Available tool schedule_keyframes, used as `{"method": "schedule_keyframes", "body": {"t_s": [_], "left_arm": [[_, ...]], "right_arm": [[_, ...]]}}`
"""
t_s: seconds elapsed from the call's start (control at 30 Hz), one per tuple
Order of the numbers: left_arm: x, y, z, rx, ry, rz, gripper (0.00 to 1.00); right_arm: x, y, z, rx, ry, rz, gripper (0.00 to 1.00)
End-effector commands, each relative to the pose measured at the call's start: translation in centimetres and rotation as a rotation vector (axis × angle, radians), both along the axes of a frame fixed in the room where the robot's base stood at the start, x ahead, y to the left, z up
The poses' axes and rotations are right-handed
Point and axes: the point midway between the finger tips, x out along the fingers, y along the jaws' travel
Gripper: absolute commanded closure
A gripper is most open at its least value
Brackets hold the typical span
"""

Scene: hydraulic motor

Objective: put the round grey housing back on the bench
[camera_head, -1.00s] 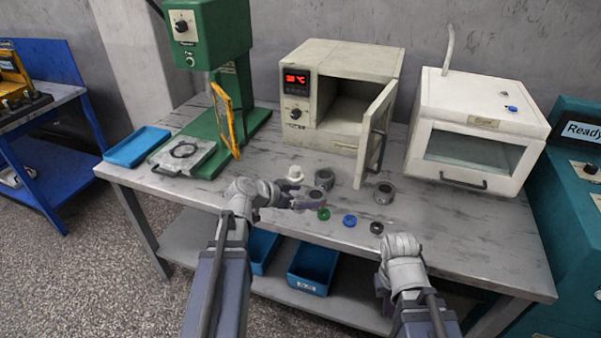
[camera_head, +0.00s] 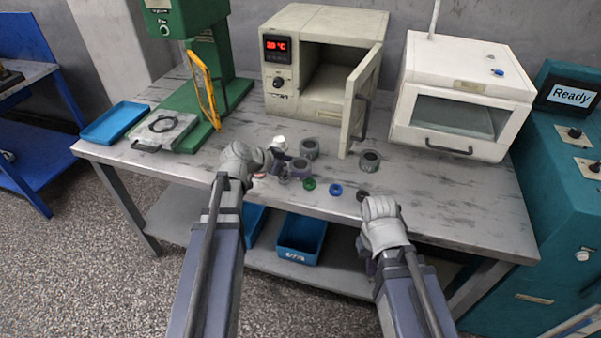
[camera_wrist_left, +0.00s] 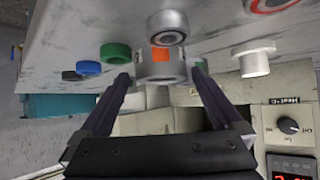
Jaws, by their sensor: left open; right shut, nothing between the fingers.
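A round grey housing (camera_head: 300,169) stands on the bench (camera_head: 450,205), just right of my left gripper (camera_head: 284,166). In the left wrist view that gripper (camera_wrist_left: 162,78) is open, its fingers on either side of a grey housing with an orange square (camera_wrist_left: 158,66); I cannot tell whether they touch it. Two more grey housings stand on the bench, one behind (camera_head: 309,149) and one to the right (camera_head: 370,160). My right gripper (camera_head: 370,266) is shut and empty in front of the bench, largely hidden by its own wrist.
A white part (camera_head: 279,143) stands behind my left gripper. The oven door (camera_head: 362,100) stands open over the bench. The bench's right part is clear.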

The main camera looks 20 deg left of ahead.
Motion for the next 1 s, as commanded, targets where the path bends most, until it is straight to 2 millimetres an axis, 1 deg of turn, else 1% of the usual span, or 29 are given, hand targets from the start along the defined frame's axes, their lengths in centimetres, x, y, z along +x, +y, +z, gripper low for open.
{"method": "schedule_keyframes", "body": {"t_s": [0.03, 0.17, 0.23, 0.43, 1.0], "left_arm": [[0.8, -0.3, -1.0, 0.0, 0.0, -0.001, 0.0], [2.0, -1.1, -2.1, 0.001, 0.001, -0.001, 0.0], [2.2, -1.4, -2.2, 0.001, 0.0, -0.001, 0.0], [2.2, -1.4, -2.0, 0.0, 0.0, 0.001, 0.0], [2.2, -1.4, -2.0, 0.0, 0.0, 0.0, 0.64]], "right_arm": [[0.0, 0.0, -1.0, 0.0, 0.0, 0.0, 1.0], [0.0, 0.0, -2.1, 0.0, 0.0, 0.0, 1.0], [0.0, 0.0, -2.2, 0.0, 0.0, 0.0, 1.0], [0.0, 0.0, -2.0, 0.0, 0.0, 0.0, 1.0], [0.0, 0.0, -2.0, 0.0, 0.0, 0.0, 1.0]]}}
